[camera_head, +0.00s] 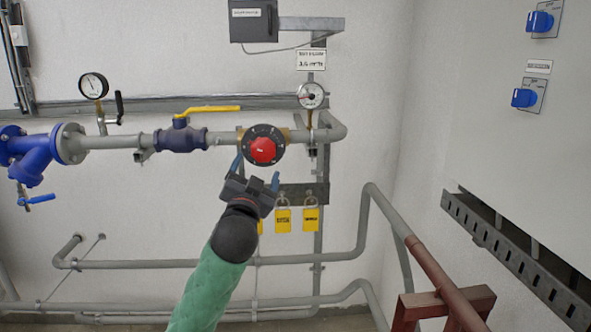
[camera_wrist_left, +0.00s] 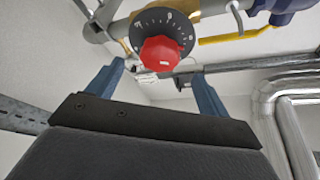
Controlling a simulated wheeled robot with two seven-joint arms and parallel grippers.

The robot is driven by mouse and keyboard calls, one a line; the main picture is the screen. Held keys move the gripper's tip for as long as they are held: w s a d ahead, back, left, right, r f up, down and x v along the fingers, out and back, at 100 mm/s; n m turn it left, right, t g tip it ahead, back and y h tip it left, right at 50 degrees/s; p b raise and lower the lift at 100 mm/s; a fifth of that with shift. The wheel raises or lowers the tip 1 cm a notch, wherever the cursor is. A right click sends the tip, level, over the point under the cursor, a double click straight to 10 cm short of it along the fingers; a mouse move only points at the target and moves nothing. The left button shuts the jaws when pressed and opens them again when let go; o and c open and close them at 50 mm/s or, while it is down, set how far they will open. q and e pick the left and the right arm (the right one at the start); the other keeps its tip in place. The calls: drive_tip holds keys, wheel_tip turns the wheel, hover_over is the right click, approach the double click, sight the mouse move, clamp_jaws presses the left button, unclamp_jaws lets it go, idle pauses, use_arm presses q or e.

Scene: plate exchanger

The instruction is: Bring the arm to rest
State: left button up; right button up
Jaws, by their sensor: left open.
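My left gripper (camera_head: 256,176) is in front of the pipework in the head view, just below a round black dial with a red knob (camera_head: 263,150). Its blue fingers are spread and nothing shows between them. My left arm comes up from the bottom in a green sleeve. In the left wrist view the open gripper (camera_wrist_left: 158,85) shows from behind, with the red knob (camera_wrist_left: 159,53) beyond and above the gap between the fingertips. The gripper looks apart from the knob. My right gripper is not in view.
A grey pipe carries a yellow valve lever (camera_head: 212,109), a blue strainer (camera_head: 36,150) and two gauges. Yellow padlocks (camera_head: 311,219) hang from a dark bracket just right of my gripper. A cabinet with blue switches (camera_head: 524,98) is at right. A reddish stand (camera_head: 445,304) is at lower right.

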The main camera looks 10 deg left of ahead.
use_arm(q)
drive_tip(key=w+f+n+g, duration=0.1)
drive_tip(key=w+f+g, duration=0.15)
drive_tip(key=f, duration=0.55)
drive_tip(key=w+f+n+g, duration=0.15)
drive_tip(key=f+g, duration=0.25)
drive_tip(key=f, duration=0.4)
drive_tip(key=s+d+f+g+h, duration=0.1)
drive_tip(key=s+f+g, duration=0.25)
drive_tip(key=f, duration=1.05)
drive_tip(key=s+d+f+g+h, duration=0.1)
drive_tip(key=s+f+g, duration=0.25)
drive_tip(key=f, duration=1.05)
drive_tip(key=s+d+f+g, duration=0.3)
drive_tip(key=s+f, duration=1.3)
drive_tip(key=f, duration=0.2)
drive_tip(key=s+f+g, duration=0.1)
drive_tip(key=s+f, duration=0.3)
drive_tip(key=s, duration=0.3)
drive_tip(key=s+d+f+g, duration=0.1)
drive_tip(key=s+f, duration=0.3)
drive_tip(key=s, duration=0.4)
drive_tip(key=s+d+f+g, duration=0.1)
drive_tip(key=s+f+g, duration=0.1)
drive_tip(key=s+f, duration=0.3)
drive_tip(key=s+n, duration=0.1)
drive_tip(key=s, duration=0.2)
drive_tip(key=shift+h, duration=0.4)
